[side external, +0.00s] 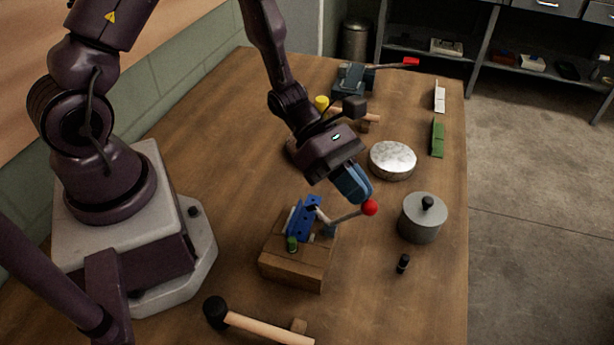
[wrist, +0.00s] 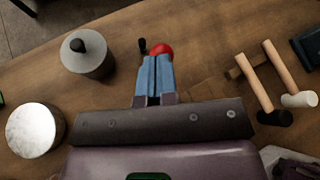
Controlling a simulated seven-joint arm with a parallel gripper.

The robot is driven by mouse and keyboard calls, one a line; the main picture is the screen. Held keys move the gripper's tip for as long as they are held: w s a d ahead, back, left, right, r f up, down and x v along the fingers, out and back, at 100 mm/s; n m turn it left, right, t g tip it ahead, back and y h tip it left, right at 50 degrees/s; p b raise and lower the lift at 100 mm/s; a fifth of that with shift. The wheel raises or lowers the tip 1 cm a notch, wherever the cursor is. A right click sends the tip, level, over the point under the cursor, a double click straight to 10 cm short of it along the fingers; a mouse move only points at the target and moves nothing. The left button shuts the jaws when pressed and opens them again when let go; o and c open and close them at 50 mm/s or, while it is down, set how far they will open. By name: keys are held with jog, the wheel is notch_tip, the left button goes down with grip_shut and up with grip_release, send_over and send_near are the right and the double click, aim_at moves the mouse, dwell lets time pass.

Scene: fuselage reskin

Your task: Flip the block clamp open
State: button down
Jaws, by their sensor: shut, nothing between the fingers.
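The block clamp (side external: 297,262) is a wooden block with a blue bracket (side external: 303,220) on top. Its metal lever slants up to the right and ends in a red ball knob (side external: 370,208). My gripper (side external: 365,196) has blue fingers, is shut and empty, and points down right at the knob. In the wrist view the red knob (wrist: 162,50) sits just past the tips of my gripper (wrist: 155,60). I cannot tell whether they touch.
A grey lidded pot (side external: 421,220) and a silver disc (side external: 392,162) stand right of the clamp. A small black peg (side external: 403,263) stands near the pot. A mallet (side external: 255,325) lies in front. Another clamp with a red-ended lever (side external: 352,78) is at the back.

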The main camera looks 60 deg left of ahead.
jog(key=shift+w+d+f+n+g+y, duration=0.15)
jog(key=shift+w+d+f+g+y, duration=0.1)
jog(key=shift+w+d+g+y, duration=0.25)
jog(key=shift+w+d+f+n+g+y, duration=0.15)
jog(key=shift+w+d+f+g+y, duration=0.15)
jog(key=shift+y, duration=0.4)
jog(key=shift+w+d+f+g+y, duration=0.2)
jog(key=shift+w+d+f, duration=0.15)
jog(key=shift+f, duration=0.2)
jog(key=shift+w+d+f+g+y, duration=0.1)
jog(key=shift+w+d+f+g, duration=0.15)
jog(key=shift+f, duration=0.3)
jog(key=shift+d+f, duration=0.1)
jog(key=shift+d, duration=0.15)
jog(key=w+d+r+v, duration=0.1)
jog(key=v, duration=1.3)
jog(key=shift+w+d+r, duration=0.2)
jog(key=shift+w+r, duration=0.2)
jog(key=shift+w, duration=0.05)
